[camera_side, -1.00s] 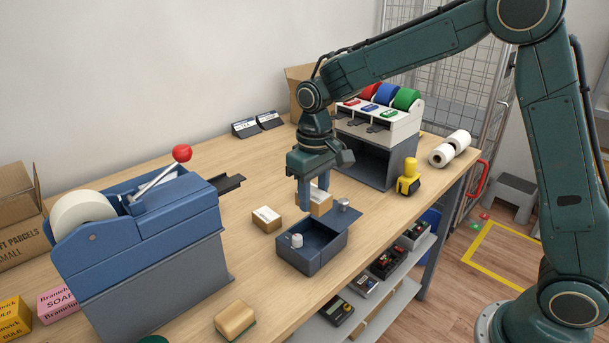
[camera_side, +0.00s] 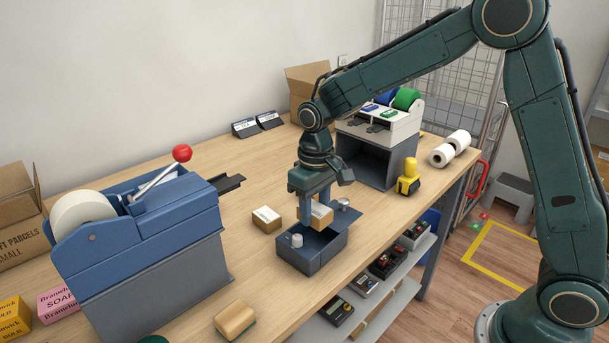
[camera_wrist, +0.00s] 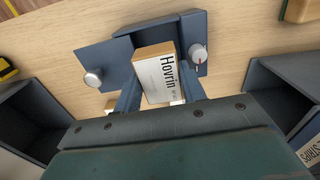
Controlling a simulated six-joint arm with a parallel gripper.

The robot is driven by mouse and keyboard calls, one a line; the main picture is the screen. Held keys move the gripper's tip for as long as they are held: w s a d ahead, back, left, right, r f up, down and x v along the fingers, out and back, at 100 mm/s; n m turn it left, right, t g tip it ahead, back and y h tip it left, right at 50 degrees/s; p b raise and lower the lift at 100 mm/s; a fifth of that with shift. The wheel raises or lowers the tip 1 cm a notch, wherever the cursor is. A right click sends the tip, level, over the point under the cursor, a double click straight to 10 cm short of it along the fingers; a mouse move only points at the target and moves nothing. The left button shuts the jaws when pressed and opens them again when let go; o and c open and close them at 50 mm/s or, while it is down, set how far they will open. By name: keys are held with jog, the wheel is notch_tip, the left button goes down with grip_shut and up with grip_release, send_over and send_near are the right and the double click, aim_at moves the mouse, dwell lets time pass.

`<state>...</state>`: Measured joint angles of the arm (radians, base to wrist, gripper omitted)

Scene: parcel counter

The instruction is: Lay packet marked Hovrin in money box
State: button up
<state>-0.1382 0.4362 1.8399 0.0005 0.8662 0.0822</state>
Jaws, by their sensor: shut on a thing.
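The packet marked Hovrin (camera_wrist: 159,77) is a small tan packet with a white label, and its name reads clearly in the wrist view. In the side view the packet (camera_side: 322,215) is between the fingers of my gripper (camera_side: 318,216), above the money box (camera_side: 314,262). My gripper (camera_wrist: 160,92) is shut on the packet. The money box is an open dark blue-grey box, and it also shows in the wrist view (camera_wrist: 112,52) behind the packet. The packet hides much of the box's inside, so I cannot tell its exact height above the floor of the box.
Another labelled packet (camera_side: 267,219) lies on the counter left of the box. A blue tape machine (camera_side: 150,240) stands further left. A grey unit with coloured rolls (camera_side: 382,140) and a yellow stamp (camera_side: 408,179) stand behind to the right.

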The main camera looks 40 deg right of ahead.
jog(key=shift+f, duration=1.7)
jog(key=o, duration=1.1)
jog(key=shift+a+r, duration=0.1)
notch_tip(320, 180, up, 14)
jog(key=shift+f, duration=0.2)
